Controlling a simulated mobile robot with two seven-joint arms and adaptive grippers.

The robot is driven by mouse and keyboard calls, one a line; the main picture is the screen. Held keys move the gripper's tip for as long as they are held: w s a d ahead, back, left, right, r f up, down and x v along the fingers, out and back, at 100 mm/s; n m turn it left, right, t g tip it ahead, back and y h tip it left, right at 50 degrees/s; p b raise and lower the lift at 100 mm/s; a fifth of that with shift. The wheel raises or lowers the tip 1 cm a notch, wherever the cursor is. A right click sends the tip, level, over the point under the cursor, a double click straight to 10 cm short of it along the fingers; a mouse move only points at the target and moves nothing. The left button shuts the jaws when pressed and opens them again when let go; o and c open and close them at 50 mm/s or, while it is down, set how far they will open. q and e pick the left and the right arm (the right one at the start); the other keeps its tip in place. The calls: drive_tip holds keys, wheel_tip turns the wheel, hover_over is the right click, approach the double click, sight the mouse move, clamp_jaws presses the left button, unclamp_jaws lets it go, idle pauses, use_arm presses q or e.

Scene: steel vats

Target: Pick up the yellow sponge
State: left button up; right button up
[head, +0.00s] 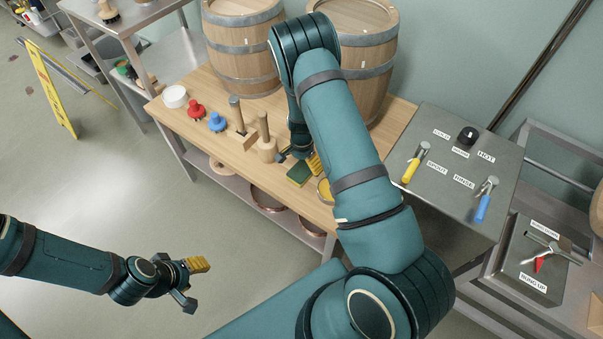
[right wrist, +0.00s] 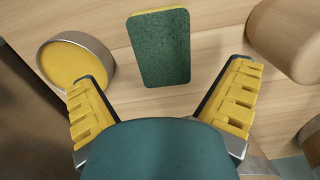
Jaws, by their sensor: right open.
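The sponge (head: 299,175) lies on the wooden table, partly behind my right gripper (head: 299,160) in the head view. There is a visible gap between the fingers and the sponge. My left gripper (head: 193,282) is open and empty, over the floor left of the table.
A round tin with yellow contents (right wrist: 78,62) stands left of the sponge in the right wrist view. A wooden mallet (head: 266,145) stands beside the sponge. Two barrels (head: 243,50) stand behind. A grey panel with taps (head: 440,185) is to the right.

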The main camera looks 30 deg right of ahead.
sight(302, 170)
drive_tip(key=shift+w+d+f+b, duration=0.15)
drive_tip(key=shift+f+b, duration=0.6)
drive_tip(key=shift+f, duration=1.95)
drive_tip(key=c, duration=0.7)
